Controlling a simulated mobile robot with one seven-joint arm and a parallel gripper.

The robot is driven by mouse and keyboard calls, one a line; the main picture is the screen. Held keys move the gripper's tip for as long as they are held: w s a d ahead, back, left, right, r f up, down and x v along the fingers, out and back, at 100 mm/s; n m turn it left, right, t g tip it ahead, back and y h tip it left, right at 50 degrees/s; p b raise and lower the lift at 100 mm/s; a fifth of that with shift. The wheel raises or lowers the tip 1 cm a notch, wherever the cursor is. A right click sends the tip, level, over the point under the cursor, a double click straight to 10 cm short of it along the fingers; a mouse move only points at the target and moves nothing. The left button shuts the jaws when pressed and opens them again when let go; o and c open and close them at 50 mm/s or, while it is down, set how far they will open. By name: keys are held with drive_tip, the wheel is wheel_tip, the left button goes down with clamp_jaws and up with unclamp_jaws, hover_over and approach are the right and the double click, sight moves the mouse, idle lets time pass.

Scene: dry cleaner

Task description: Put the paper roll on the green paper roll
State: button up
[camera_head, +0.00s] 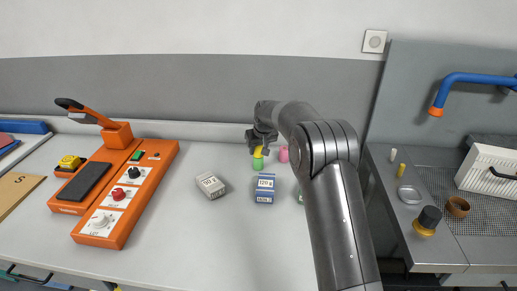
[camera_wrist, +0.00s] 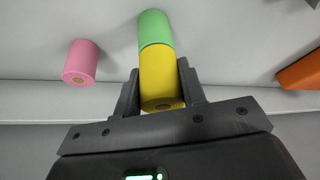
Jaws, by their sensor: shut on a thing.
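A yellow paper roll (camera_wrist: 161,78) is between the two fingers of my gripper (camera_wrist: 158,68) in the wrist view, and the gripper is shut on it. The green paper roll (camera_wrist: 155,31) is end to end with the yellow one, in line with it. In the head view the yellow roll (camera_head: 261,151) shows just above the green roll (camera_head: 258,165), which stands on the counter. They look touching, but a thin gap cannot be ruled out. My gripper (camera_head: 262,141) is partly hidden behind its own wrist in the head view.
A pink roll (camera_head: 284,155) stands close to the right; it also shows in the wrist view (camera_wrist: 81,62). A grey box (camera_head: 211,185) and a blue box (camera_head: 265,188) lie nearer on the counter. An orange control panel (camera_head: 125,195) is at left. Counter between panel and boxes is clear.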

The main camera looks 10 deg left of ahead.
drive_tip(key=shift+f, duration=0.1)
drive_tip(key=o, duration=1)
drive_tip(key=s+d+r+m, duration=0.1)
drive_tip(key=s+d+r, duration=0.5)
drive_tip(key=r, duration=0.4)
drive_tip(key=s+d+r, duration=0.4)
drive_tip(key=s+r, duration=0.4)
drive_tip(key=r, duration=0.1)
drive_tip(key=s+d+r+m+h, duration=0.1)
drive_tip(key=s+d, duration=0.3)
drive_tip(key=s, duration=0.4)
drive_tip(key=s+d+r+m+t, duration=0.1)
drive_tip(key=s+d, duration=0.2)
drive_tip(key=s, duration=0.5)
drive_tip(key=s+d+r+m+h, duration=0.1)
drive_tip(key=s+d, duration=0.3)
drive_tip(key=s, duration=0.5)
drive_tip(key=shift+m+t, duration=0.3)
drive_tip(key=shift+m, duration=0.4)
drive_tip(key=s+d+f, duration=0.1)
drive_tip(key=s+f, duration=0.1)
drive_tip(key=s, duration=0.2)
drive_tip(key=s+d+f, duration=0.1)
drive_tip(key=s, duration=0.3)
drive_tip(key=s+d+f, duration=0.1)
drive_tip(key=s+f, duration=0.1)
drive_tip(key=s, duration=0.2)
drive_tip(key=shift+f, duration=0.3)
